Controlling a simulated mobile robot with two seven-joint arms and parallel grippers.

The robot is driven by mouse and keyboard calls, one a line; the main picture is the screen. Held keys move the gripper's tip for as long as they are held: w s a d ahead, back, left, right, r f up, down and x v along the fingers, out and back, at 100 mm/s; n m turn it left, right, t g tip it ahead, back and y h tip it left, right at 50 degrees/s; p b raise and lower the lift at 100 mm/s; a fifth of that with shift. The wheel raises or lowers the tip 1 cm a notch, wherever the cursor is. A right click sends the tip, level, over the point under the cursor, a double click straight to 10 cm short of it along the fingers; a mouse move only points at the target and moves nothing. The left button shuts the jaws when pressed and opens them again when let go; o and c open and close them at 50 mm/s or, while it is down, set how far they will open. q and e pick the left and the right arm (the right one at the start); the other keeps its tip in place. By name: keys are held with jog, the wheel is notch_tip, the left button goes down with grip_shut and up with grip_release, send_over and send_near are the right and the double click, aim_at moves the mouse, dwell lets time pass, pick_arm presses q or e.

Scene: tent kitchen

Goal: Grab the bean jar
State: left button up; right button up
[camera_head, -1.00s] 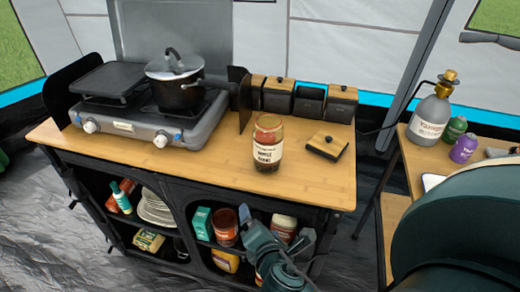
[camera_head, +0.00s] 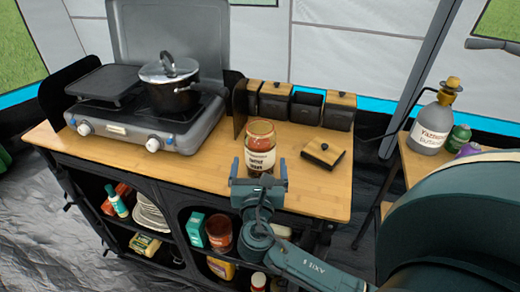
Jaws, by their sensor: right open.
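The bean jar (camera_head: 260,140) is a glass jar with reddish-brown contents and a white label. It stands upright on the wooden counter (camera_head: 200,165), in front of the black canisters. My right gripper (camera_head: 259,172) is open in front of the jar, with one finger at each side of its lower part. The jar's base is partly hidden by the gripper, and I cannot tell whether the fingers touch the glass. My left gripper is not in view.
A gas stove (camera_head: 145,115) with a lidded pot (camera_head: 170,88) stands on the left. Several black canisters (camera_head: 307,107) line the back. Shelves below hold plates (camera_head: 150,215) and food. A gas bottle (camera_head: 432,125) stands far right.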

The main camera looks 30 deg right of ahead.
jog(key=shift+p+x, duration=0.3)
jog(key=shift+x, duration=2.65)
jog(key=shift+r, duration=0.2)
jog(key=shift+c, duration=0.5)
jog(key=c, duration=1.2)
